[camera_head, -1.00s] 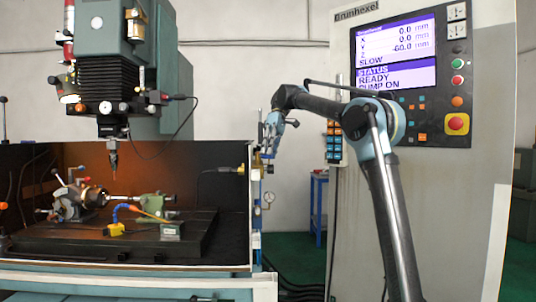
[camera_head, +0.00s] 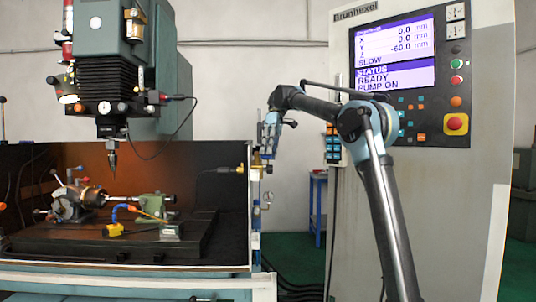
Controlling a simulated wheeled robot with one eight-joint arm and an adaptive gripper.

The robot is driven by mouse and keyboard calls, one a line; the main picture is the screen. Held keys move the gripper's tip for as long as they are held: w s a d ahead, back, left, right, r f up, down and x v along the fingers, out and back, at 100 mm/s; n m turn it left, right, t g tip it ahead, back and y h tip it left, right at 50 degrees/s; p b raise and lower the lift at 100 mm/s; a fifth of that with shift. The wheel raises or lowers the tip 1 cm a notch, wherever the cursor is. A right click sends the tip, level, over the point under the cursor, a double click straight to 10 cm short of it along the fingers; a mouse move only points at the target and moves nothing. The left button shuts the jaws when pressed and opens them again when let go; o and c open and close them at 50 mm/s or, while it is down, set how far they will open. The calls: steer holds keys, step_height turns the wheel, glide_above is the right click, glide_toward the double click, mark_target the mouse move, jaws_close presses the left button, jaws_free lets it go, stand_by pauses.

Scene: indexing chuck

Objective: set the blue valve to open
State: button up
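My gripper (camera_head: 266,151) hangs fingers down at the upper end of a slim upright pipe assembly, at the right edge of the machine's enclosure. Brass-coloured fittings (camera_head: 257,170) show just below the fingertips. The blue valve's handle cannot be made out clearly; it may be hidden behind or between the fingers. Whether the fingers touch anything, and whether they are open or shut, is too small to tell.
A round gauge (camera_head: 268,197) sits lower on the pipe assembly. The grey control cabinet (camera_head: 440,210) stands close on the right, with a lit screen (camera_head: 394,52) and a red stop button (camera_head: 455,122). The machine table (camera_head: 190,237) carries a chuck (camera_head: 82,198).

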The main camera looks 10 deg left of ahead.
steer(key=shift+r, duration=0.1)
step_height(320, 180, up, 10)
stand_by(0.7)
steer(key=shift+w, duration=0.1)
